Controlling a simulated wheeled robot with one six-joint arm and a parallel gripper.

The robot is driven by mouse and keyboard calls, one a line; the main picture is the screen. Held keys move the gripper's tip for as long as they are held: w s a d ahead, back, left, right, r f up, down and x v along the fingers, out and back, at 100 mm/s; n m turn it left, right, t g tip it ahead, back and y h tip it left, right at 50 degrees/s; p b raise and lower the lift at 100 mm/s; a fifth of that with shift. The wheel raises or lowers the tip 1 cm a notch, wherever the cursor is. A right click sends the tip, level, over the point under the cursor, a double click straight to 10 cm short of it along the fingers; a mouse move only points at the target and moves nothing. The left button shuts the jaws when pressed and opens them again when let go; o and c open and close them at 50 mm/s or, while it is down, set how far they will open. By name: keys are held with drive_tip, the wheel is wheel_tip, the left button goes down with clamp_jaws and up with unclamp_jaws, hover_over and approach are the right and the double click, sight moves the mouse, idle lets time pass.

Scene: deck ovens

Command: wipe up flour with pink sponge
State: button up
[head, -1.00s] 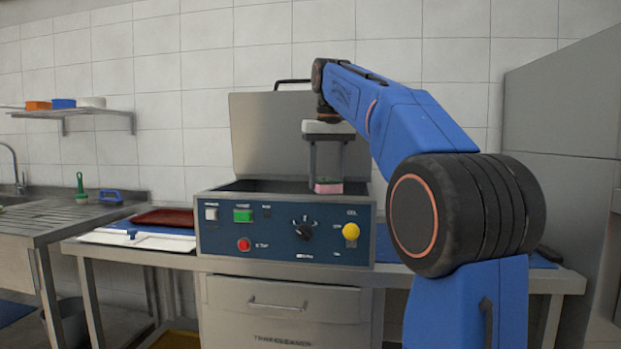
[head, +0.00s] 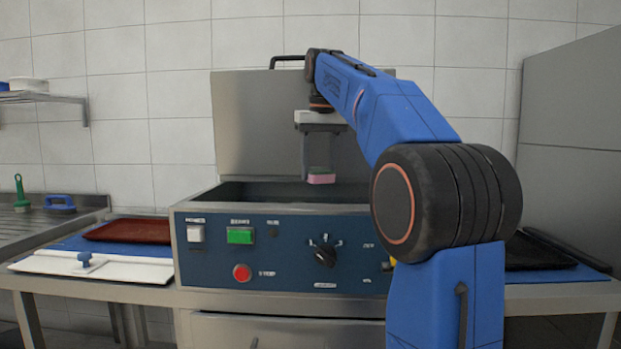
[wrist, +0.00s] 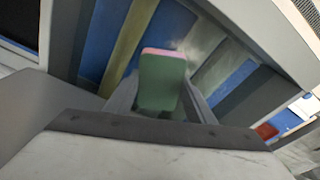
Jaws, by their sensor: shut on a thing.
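The pink sponge (head: 321,179) has a green layer on top. My gripper (head: 320,171) is shut on it and holds it in the air above the open well of the machine. In the wrist view, the sponge (wrist: 163,85) shows its green face and a pink edge between my fingers. Behind it are blue, grey and yellowish strips of the machine's inside. A pale, whitish smear (wrist: 203,42) beside the sponge may be flour, but it is blurred. In the head view the well's floor is hidden behind the front panel.
The machine (head: 272,292) has buttons and a knob in front and a raised lid (head: 250,125) behind. A dark tray (head: 535,254) lies at right.

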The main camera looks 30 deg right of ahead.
drive_tip(key=shift+w+f, duration=0.25)
drive_tip(key=shift+f, duration=0.25)
drive_tip(key=shift+s+f, duration=0.15)
drive_tip(key=shift+f, duration=4)
drive_tip(key=shift+f, duration=1)
drive_tip(key=shift+a, duration=0.1)
drive_tip(key=shift+w+a, duration=0.5)
drive_tip(key=shift+a, duration=0.2)
drive_tip(key=shift+w+a, duration=0.5)
drive_tip(key=shift+a, duration=0.15)
drive_tip(key=shift+w+a+f, duration=0.1)
drive_tip(key=shift+w+a, duration=0.4)
drive_tip(key=shift+a, duration=0.25)
drive_tip(key=shift+w+a, duration=0.5)
drive_tip(key=shift+a, duration=0.25)
drive_tip(key=shift+w+a, duration=0.5)
drive_tip(key=shift+a, duration=0.2)
drive_tip(key=shift+w+a, duration=0.45)
drive_tip(key=shift+a, duration=0.25)
